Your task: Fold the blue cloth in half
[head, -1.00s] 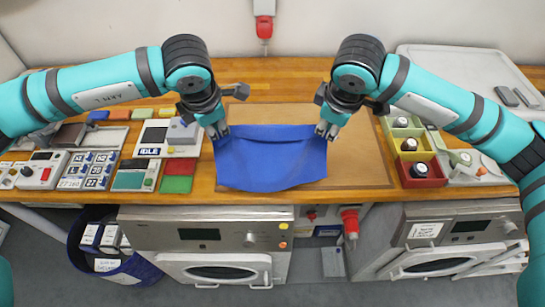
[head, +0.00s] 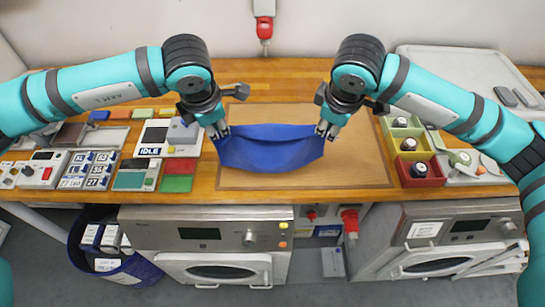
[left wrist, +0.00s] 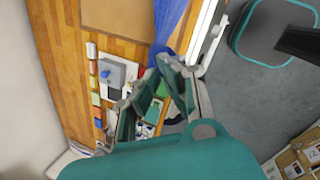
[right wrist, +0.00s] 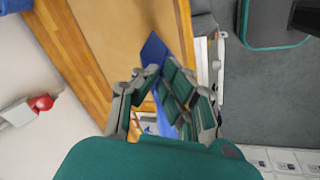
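The blue cloth (head: 270,150) hangs between my two grippers over the brown mat (head: 345,165), its upper edge stretched between them and its lower edge curving down in a sag. My left gripper (head: 220,132) is shut on the cloth's left upper corner. My right gripper (head: 324,131) is shut on its right upper corner. The cloth also shows running into the fingers in the left wrist view (left wrist: 170,22) and in the right wrist view (right wrist: 155,48). I cannot tell whether its lower edge touches the mat.
Left of the mat stand a device reading "IDLE" (head: 168,140), red and green pads (head: 177,183) and size labels (head: 90,170). Right of it are small colored bins (head: 420,170) and a grey tray (head: 470,75). Machines (head: 210,245) stand below the table's front edge. The mat's front and right are bare.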

